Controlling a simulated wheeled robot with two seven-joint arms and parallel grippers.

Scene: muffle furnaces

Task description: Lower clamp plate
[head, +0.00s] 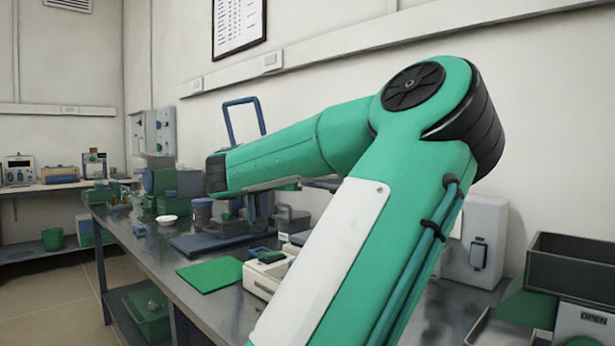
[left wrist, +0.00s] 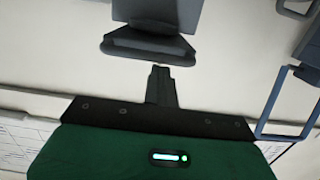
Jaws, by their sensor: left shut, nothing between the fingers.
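My left gripper (left wrist: 162,85) is shut and empty, its dark fingers together. It points toward a blue-grey block with a wider, flared lower edge (left wrist: 148,42), which may be part of the clamp; I see a small gap between them in the picture. A blue loop-shaped handle (left wrist: 283,105) stands to the right in the wrist view. In the head view a blue loop handle (head: 244,104) rises above a blue device with a flat base (head: 212,242) on the bench. My green arm hides much of that device and my left gripper there. I cannot clearly identify the clamp plate.
A green mat (head: 210,275) and a cream device (head: 262,278) lie on the steel bench (head: 150,258). A white bowl (head: 167,220) and green boxes stand farther back.

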